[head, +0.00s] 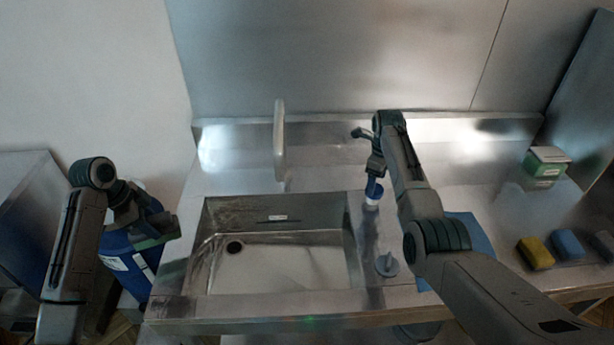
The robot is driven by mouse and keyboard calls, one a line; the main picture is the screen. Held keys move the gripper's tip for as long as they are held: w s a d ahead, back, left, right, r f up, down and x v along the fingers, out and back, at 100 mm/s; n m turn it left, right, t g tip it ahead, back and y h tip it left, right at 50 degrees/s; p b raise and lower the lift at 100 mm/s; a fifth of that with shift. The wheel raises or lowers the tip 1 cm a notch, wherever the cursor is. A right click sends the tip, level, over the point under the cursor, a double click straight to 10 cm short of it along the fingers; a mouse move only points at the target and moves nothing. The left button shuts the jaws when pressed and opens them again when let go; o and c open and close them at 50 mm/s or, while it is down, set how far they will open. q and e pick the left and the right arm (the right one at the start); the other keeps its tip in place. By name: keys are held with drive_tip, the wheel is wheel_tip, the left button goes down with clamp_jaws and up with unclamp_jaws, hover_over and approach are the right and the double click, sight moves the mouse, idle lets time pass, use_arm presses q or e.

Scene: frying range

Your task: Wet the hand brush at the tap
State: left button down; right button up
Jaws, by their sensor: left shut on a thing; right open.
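The tap (280,140) is a pale upright spout at the back edge of the steel sink (204,245). My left gripper (154,232) is left of the sink, in front of a blue container. It is shut on a dark block-like thing that looks like the hand brush (158,241); its shape is hard to make out against the container and the fingers. My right gripper (371,160) is open at the back, right of the sink, just above a small blue and white thing (372,195). A grey knob (387,264) stands on the counter right of the basin.
The blue container (135,272) with a white label stands left of the counter. A blue cloth (472,232) lies partly under my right arm. Yellow (535,253), blue (567,244) and grey (603,245) sponges and a green-white box (546,163) are at the right. The basin is empty.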

sight(379, 191)
use_arm(q)
drive_tip(key=shift+w+r, duration=0.1)
drive_tip(key=shift+r, duration=0.1)
use_arm(e)
wheel_tip(379, 191, down, 2)
drive_tip(key=shift+w+f, duration=0.1)
drive_tip(key=shift+f, duration=0.05)
use_arm(q)
drive_tip(key=shift+s+r, duration=0.15)
drive_tip(key=shift+s, duration=0.1)
use_arm(e)
drive_tip(key=shift+s+f, duration=0.2)
drive_tip(key=shift+f, duration=0.1)
use_arm(q)
drive_tip(key=shift+w, duration=0.1)
use_arm(e)
drive_tip(key=shift+c, duration=0.2)
drive_tip(key=shift+w+f, duration=0.1)
drive_tip(key=c, duration=0.9)
drive_tip(key=shift+c, duration=0.2)
